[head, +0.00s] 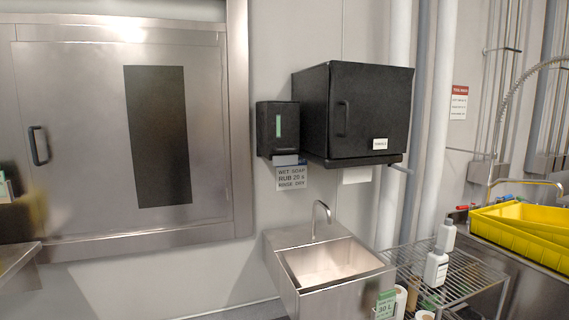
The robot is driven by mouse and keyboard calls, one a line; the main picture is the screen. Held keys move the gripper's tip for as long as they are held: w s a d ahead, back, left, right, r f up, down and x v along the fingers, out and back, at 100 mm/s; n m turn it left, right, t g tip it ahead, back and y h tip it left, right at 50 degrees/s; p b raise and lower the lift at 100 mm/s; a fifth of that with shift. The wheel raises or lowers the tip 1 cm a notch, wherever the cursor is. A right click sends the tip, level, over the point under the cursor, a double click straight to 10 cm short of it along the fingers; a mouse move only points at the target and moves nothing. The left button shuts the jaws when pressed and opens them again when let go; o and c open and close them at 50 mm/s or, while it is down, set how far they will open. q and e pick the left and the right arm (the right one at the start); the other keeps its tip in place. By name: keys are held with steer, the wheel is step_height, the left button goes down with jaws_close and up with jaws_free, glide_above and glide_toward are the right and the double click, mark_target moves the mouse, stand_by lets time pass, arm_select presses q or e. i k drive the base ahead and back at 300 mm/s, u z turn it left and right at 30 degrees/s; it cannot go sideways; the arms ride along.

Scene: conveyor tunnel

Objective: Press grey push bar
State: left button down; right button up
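A grey push bar (286,160) shows at the bottom of the small black soap dispenser (278,127) on the wall, in the middle of the head view. The dispenser has a narrow green window on its front. Below the bar is a sign (292,178) reading wet, soap, rub 20 s, rinse, dry. Nothing is touching the bar. Neither of my grippers is in view.
A black towel cabinet (368,110) juts out right of the dispenser. A steel sink (325,262) with a curved tap (321,215) stands below. A wire rack (465,275) and yellow tray (525,235) are right; a steel door (75,140) is left.

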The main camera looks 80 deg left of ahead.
mark_target(281, 161)
steer(key=u, duration=0.8)
steer(key=i, duration=0.85)
steer(key=u, duration=1)
